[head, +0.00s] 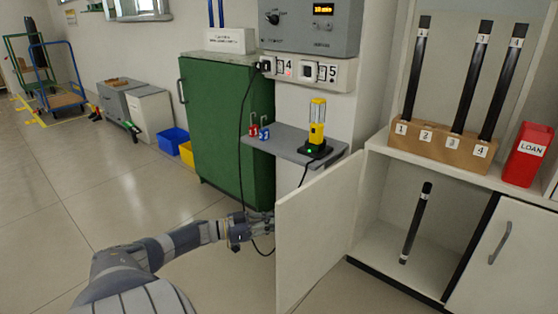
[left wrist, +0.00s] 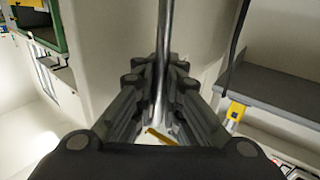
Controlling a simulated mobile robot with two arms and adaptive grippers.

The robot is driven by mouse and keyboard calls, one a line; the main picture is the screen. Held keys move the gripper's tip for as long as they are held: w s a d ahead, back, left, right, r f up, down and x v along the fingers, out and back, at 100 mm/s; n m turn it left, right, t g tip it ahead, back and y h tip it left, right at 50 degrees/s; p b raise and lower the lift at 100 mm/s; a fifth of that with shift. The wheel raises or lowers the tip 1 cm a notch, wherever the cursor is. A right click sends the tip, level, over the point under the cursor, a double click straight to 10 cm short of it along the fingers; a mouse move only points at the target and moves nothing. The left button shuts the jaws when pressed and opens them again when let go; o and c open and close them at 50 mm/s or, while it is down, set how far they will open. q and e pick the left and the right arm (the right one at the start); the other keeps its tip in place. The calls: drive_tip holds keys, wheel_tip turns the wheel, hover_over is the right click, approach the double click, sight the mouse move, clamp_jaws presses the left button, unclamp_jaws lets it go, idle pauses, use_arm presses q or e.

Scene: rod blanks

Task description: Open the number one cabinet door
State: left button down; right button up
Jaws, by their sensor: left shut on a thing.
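The white cabinet's left door (head: 315,235) stands swung wide open, and its inner face shows in the head view. No number is readable on it. My left gripper (head: 264,222) is at the door's far side, partly hidden behind its free edge. In the left wrist view its fingers (left wrist: 160,105) are shut on a vertical metal bar handle (left wrist: 163,45). The handle is hidden in the head view. A black rod with white bands (head: 416,222) leans inside the open cabinet. My right gripper is not in view.
The right door (head: 505,250) is shut. Above stand a wooden rack (head: 440,150) with several rods and a red LOAN box (head: 528,155). A grey shelf (head: 285,143) holds a yellow device (head: 317,125). A dark cable hangs near my gripper.

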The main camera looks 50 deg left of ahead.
use_arm(q)
drive_tip(key=shift+s+f, duration=0.25)
drive_tip(key=shift+f, duration=0.15)
drive_tip(key=c, duration=1.7)
unclamp_jaws()
drive_tip(key=shift+s+a, duration=0.1)
drive_tip(key=shift+s, duration=0.05)
drive_tip(key=shift+s+r, duration=0.1)
drive_tip(key=shift+r, duration=0.15)
drive_tip(key=shift+w, duration=0.2)
drive_tip(key=shift+s, duration=0.15)
drive_tip(key=v, duration=1.2)
